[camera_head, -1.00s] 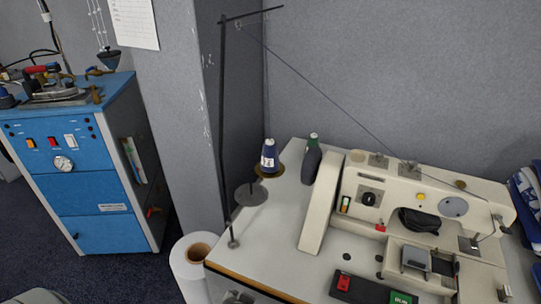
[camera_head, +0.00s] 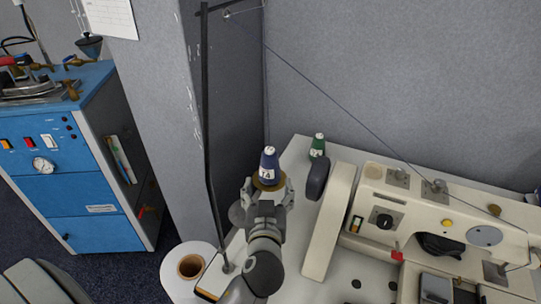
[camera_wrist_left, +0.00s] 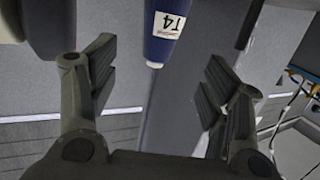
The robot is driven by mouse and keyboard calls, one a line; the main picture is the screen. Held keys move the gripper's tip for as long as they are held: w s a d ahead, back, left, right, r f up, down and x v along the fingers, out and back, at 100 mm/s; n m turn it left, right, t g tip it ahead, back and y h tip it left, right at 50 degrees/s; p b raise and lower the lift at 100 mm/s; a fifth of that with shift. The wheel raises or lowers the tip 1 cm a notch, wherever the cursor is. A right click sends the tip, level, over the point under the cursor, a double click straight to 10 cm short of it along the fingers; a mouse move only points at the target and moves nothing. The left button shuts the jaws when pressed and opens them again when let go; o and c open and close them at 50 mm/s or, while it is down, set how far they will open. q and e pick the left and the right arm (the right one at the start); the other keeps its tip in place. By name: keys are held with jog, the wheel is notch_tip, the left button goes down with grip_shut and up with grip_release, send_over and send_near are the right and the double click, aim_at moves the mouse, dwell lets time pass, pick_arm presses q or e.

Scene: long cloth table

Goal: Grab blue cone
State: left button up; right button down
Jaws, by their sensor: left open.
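The blue cone (camera_head: 269,160) with a white "T4" label stands on a round brown disc (camera_head: 262,185) at the left end of the sewing table. My left gripper (camera_head: 268,188) is on the near side of the cone and hides its lower part and much of the disc. In the left wrist view the blue cone (camera_wrist_left: 163,38) shows upside down at the top, between the two spread fingers of my left gripper (camera_wrist_left: 160,62). The fingers are open, with a gap on each side of the cone. My right gripper is not in view.
A thin black thread stand (camera_head: 207,130) rises left of the gripper. A green cone (camera_head: 317,146) stands behind to the right, near a dark rounded part (camera_head: 316,181) and the sewing machine (camera_head: 328,225). A white roll (camera_head: 190,266) is at front left.

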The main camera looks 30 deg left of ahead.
aim_at(269, 167)
pick_arm(q)
jog(key=p+x, duration=0.1)
jog(key=x, duration=0.4)
jog(key=shift+w+a+r, duration=0.1)
jog(key=shift+w+r, duration=0.05)
jog(key=shift+w, duration=0.05)
jog(key=shift+w+a+p, duration=0.15)
jog(key=shift+w+p, duration=0.05)
jog(key=shift+p, duration=0.1)
jog(key=p+x, duration=0.2)
jog(key=x, duration=0.2)
jog(key=shift+w, duration=0.15)
jog(key=shift+w+a, duration=0.25)
jog(key=shift+w, duration=0.15)
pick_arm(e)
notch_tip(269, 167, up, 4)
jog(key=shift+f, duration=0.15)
pick_arm(q)
jog(key=shift+c, duration=0.4)
